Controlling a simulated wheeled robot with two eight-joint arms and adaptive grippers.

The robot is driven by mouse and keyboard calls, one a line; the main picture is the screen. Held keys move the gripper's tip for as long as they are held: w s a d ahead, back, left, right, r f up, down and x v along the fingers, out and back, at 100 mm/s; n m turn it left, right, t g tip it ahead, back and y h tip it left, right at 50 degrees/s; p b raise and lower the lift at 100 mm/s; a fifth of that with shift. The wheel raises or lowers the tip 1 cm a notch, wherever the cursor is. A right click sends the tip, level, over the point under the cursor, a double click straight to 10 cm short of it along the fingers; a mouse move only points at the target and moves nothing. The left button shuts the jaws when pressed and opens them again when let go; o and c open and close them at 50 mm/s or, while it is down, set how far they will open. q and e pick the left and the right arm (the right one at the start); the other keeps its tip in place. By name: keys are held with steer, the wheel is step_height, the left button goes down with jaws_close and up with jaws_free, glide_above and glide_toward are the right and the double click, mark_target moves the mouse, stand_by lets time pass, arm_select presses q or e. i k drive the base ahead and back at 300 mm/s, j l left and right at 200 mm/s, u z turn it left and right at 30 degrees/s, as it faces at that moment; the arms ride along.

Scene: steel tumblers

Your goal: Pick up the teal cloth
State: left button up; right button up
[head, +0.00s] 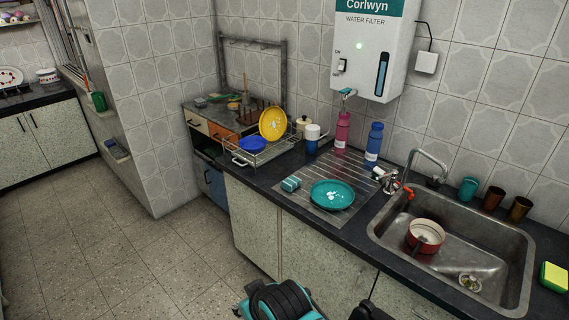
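A small teal bundle with pale markings (291,184), which looks like the folded teal cloth, lies on the ribbed steel drainboard (310,172) near the counter's front edge. It is just left of a teal plate with white spots (332,194), with a small gap between them. Nothing holds it. Parts of my own body, teal and black, show at the bottom edge below the counter. I cannot make out any fingertips of either gripper there.
Right of the drainboard is a steel sink (455,262) holding a red pan (426,236). A pink bottle (342,130) and a blue bottle (374,143) stand behind. A wire dish rack (262,150) with plates is to the left. The floor at left is clear.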

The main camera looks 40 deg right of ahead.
mark_target(290, 184)
steer(key=i+z, duration=0.2)
steer(key=i, duration=0.3)
steer(key=i+j+z, duration=0.1)
steer(key=i+z, duration=0.15)
steer(key=i, duration=0.25)
steer(key=i+j+z, duration=0.2)
steer(key=i, duration=0.3)
